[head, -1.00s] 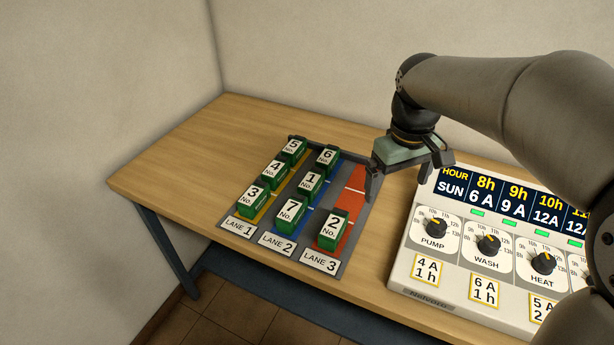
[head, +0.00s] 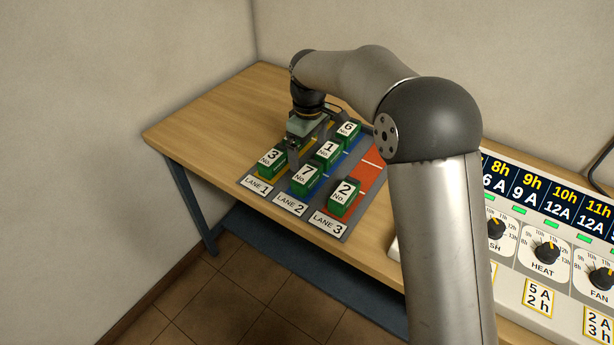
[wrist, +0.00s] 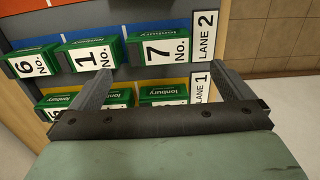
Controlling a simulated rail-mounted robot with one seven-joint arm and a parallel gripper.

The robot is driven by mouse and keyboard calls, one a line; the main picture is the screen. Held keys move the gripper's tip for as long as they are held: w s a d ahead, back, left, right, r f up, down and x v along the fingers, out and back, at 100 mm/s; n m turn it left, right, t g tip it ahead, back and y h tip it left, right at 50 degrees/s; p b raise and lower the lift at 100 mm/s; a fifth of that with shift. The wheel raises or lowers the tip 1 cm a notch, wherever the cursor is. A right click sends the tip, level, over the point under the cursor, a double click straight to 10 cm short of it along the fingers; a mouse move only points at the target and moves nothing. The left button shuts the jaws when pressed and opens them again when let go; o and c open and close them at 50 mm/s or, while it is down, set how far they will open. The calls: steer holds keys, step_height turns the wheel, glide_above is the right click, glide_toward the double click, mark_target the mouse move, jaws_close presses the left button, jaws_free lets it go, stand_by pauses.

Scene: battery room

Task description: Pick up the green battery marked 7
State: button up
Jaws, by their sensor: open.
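The green battery marked 7 (head: 305,180) stands at the front of the blue lane 2, nearest that lane's label. In the wrist view it is at the top centre (wrist: 165,50), with its white numbered top in clear view. My gripper (head: 307,143) is open and empty. In the head view it is over the lane 1 side of the rack, behind battery 7 and apart from it. In the wrist view the two fingers (wrist: 165,72) are spread over the lane 1 row, and battery 7 lies beyond their tips.
Battery 1 (head: 329,151) and battery 6 (head: 348,130) stand behind 7 in lane 2. Battery 3 (head: 271,161) is in lane 1, battery 2 (head: 344,196) in lane 3. My gripper hides the back of lane 1. A timer panel (head: 545,245) stands at right.

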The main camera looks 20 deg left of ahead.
mark_target(307, 171)
steer(key=shift+w+a+f+p, duration=0.1)
steer(key=shift+f+p, duration=0.35)
steer(key=shift+f, duration=1.45)
steer(key=shift+w+a+f+p, duration=0.1)
steer(key=shift+f+p, duration=0.35)
steer(key=shift+f, duration=1.45)
steer(key=c, duration=1)
steer(key=shift+c, duration=0.9)
steer(key=shift+r, duration=0.15)
